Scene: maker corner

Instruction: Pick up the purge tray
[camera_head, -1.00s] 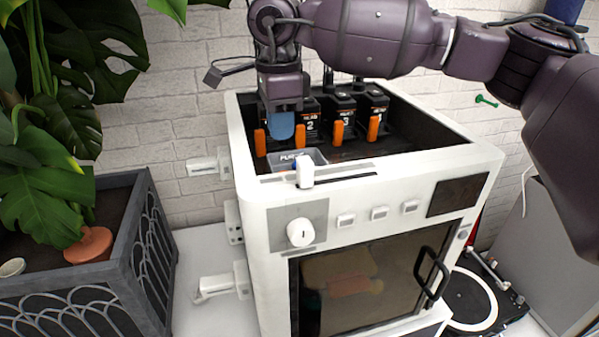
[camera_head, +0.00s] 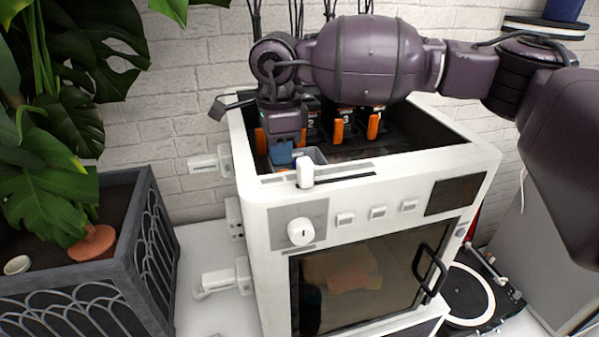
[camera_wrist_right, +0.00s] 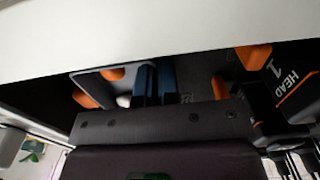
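The purge tray (camera_head: 318,156) is a small grey open box inside the top of the white machine, near its front left. In the right wrist view the tray (camera_wrist_right: 90,84) shows pale walls with orange bits and a white piece inside. My right gripper (camera_head: 282,154) points down with its blue fingertips at the tray, hiding its left part. In the right wrist view the fingers (camera_wrist_right: 156,82) are close together, with a narrow gap. Whether a tray wall sits between them I cannot tell. My left gripper is in neither view.
The white machine's front rim (camera_head: 400,168) stands close in front of the tray, with a white slider (camera_head: 305,172) on it. Black tool heads with orange levers (camera_head: 338,132) stand behind. A planter (camera_head: 130,235) is at left. A turntable (camera_head: 468,297) is at lower right.

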